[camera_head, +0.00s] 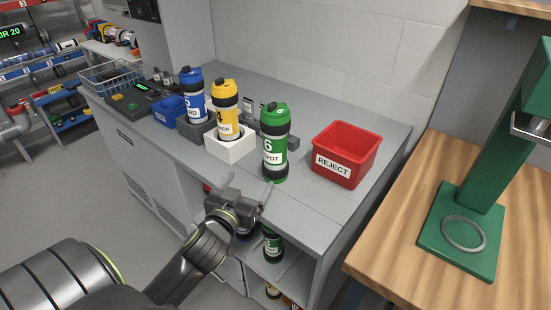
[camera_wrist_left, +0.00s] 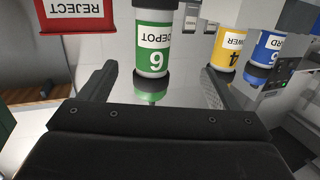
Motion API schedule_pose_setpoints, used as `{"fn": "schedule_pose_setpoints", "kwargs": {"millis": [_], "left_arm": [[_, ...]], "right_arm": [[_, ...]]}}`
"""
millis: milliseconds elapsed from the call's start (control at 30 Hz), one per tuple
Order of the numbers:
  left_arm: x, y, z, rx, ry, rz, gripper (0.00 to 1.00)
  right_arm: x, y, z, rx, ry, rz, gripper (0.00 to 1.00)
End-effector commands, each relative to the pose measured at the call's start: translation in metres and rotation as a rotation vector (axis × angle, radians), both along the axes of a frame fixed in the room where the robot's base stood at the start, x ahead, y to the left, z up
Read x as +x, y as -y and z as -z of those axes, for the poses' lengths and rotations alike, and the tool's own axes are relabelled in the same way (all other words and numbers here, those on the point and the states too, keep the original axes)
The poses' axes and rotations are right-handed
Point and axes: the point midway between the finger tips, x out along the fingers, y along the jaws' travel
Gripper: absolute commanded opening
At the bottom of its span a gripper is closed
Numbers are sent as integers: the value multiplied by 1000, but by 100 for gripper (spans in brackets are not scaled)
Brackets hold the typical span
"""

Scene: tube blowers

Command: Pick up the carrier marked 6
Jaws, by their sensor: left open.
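The carrier marked 6 (camera_head: 275,143) is a green and black canister with a white label, standing upright on the grey counter (camera_head: 330,208) near its front edge. In the left wrist view the carrier (camera_wrist_left: 155,40) appears upside down, ahead of and between the two fingers. My left gripper (camera_head: 246,191) is open and empty, just in front of and to the left of the carrier's base, apart from it. The gripper's fingers (camera_wrist_left: 156,84) also show in the left wrist view. My right gripper is not in view.
A yellow carrier marked 4 (camera_head: 225,110) stands in a white block (camera_head: 230,146), with a blue carrier (camera_head: 193,95) behind it. A red REJECT bin (camera_head: 346,154) is right of the green carrier. More carriers (camera_head: 272,245) sit on shelves below. A green stand (camera_head: 460,225) is on the wooden table.

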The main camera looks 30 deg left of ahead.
Motion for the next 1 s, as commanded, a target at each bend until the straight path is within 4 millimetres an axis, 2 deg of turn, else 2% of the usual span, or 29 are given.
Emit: {"fn": "schedule_pose_setpoints", "kwargs": {"millis": [167, 700, 1000], "left_arm": [[16, 2, -14, 5, 63, 32, 83], [111, -20, -13, 4, 62, 31, 83], [130, -24, -11, 4, 60, 31, 83]], "right_arm": [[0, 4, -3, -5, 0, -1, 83], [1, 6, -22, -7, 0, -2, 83], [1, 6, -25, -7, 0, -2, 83]]}}
